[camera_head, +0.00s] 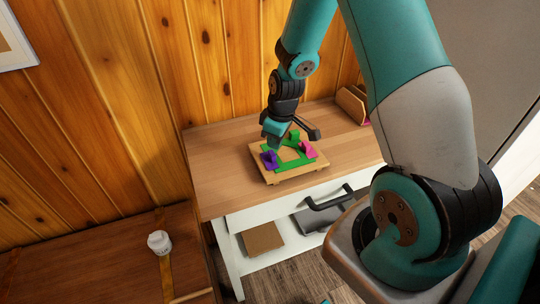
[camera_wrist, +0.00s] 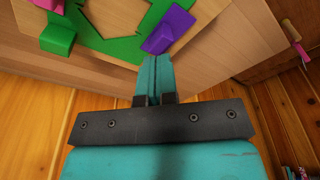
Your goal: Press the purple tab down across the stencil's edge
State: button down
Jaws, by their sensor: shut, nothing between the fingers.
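The purple tab (camera_head: 269,159) stands tilted up at the left side of the green stencil (camera_head: 272,168) on a wooden board (camera_head: 295,174). In the wrist view the purple tab (camera_wrist: 170,29) sits on the edge of the green stencil (camera_wrist: 112,50). My gripper (camera_head: 274,146) is over the board's back left, close to the purple tab. In the wrist view my gripper (camera_wrist: 154,58) is shut and empty, its tips just beside the tab's lower end. I cannot tell whether they touch it.
A pink tab (camera_head: 308,150) and a green tab (camera_head: 294,136) also stand on the stencil. A wooden holder (camera_head: 352,102) is at the table's back right. The tabletop (camera_head: 220,170) left of the board is clear. A white jar (camera_head: 159,243) stands on a lower brown surface.

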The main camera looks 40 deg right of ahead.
notch_tip(320, 180, up, 6)
jog(key=p, duration=0.4)
jog(key=shift+r+p, duration=0.25)
jog(key=shift+p, duration=0.05)
jog(key=s+a+r+y+b, duration=0.1)
jog(key=s+a+r, duration=0.1)
jog(key=a+r, duration=0.35)
jog(key=s+a+r+y+b, duration=0.1)
jog(key=s+a+r, duration=0.2)
jog(key=a+r, duration=0.3)
jog(key=s+a+r, duration=0.3)
jog(key=s+a, duration=0.2)
jog(key=s, duration=0.3)
jog(key=s+a+r+n+g+y+b, duration=0.1)
jog(key=s+a+r, duration=0.3)
jog(key=s+a, duration=0.2)
jog(key=s, duration=0.2)
jog(key=shift+s+a+g, duration=0.15)
jog(key=shift+s+g, duration=0.15)
